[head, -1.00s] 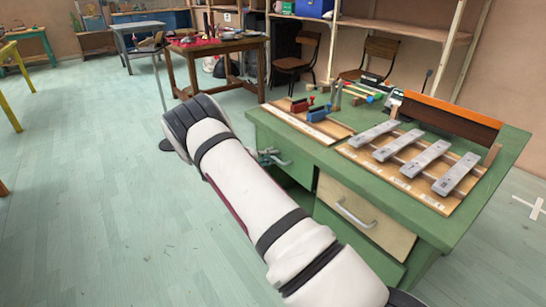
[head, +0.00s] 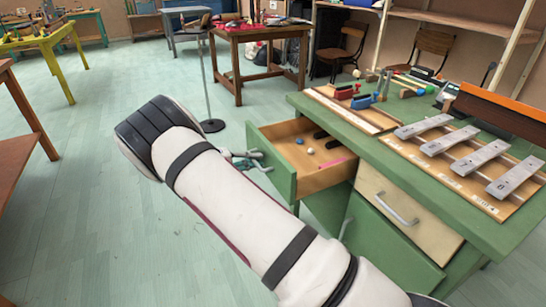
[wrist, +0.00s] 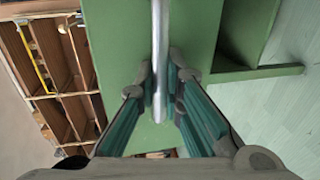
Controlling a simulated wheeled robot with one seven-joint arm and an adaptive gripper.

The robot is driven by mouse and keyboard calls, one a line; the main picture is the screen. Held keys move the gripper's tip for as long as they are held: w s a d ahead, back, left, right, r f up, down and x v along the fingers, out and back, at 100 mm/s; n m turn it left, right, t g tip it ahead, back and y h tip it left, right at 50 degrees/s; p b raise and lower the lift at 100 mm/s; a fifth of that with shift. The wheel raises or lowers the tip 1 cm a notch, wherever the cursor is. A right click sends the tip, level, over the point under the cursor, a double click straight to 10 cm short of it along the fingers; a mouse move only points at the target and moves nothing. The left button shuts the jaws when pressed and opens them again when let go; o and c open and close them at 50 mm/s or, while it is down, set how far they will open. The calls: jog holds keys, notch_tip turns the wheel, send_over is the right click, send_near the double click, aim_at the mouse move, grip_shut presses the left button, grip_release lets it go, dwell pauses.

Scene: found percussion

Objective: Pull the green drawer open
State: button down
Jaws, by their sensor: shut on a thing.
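The green drawer (head: 277,173) stands pulled out of the green workbench in the head view. Inside it lie a pink block (head: 331,163), a small white ball and dark pieces. My gripper (head: 247,160) is at the drawer's front, partly hidden behind my arm. In the wrist view my gripper (wrist: 161,100) is shut on the drawer's metal bar handle (wrist: 160,45), with a finger on each side of it. The green drawer front (wrist: 115,50) is behind the handle.
The green workbench (head: 365,140) carries metal chime bars (head: 449,143) on wooden boards. A pale wooden drawer (head: 405,215) below it is shut. A brown table (head: 262,32) and a thin stand (head: 212,125) are behind. Floor at left is clear.

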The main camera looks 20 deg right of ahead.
jog(key=shift+f+b+v, duration=0.2)
jog(key=shift+f+v, duration=0.05)
jog(key=shift+v, duration=0.85)
jog(key=shift+f+b+v, duration=0.2)
jog(key=shift+v, duration=0.95)
jog(key=shift+a, duration=0.1)
jog(key=c, duration=2)
grip_release()
jog(key=shift+w, duration=0.1)
jog(key=shift+o, duration=0.2)
jog(key=v, duration=1.2)
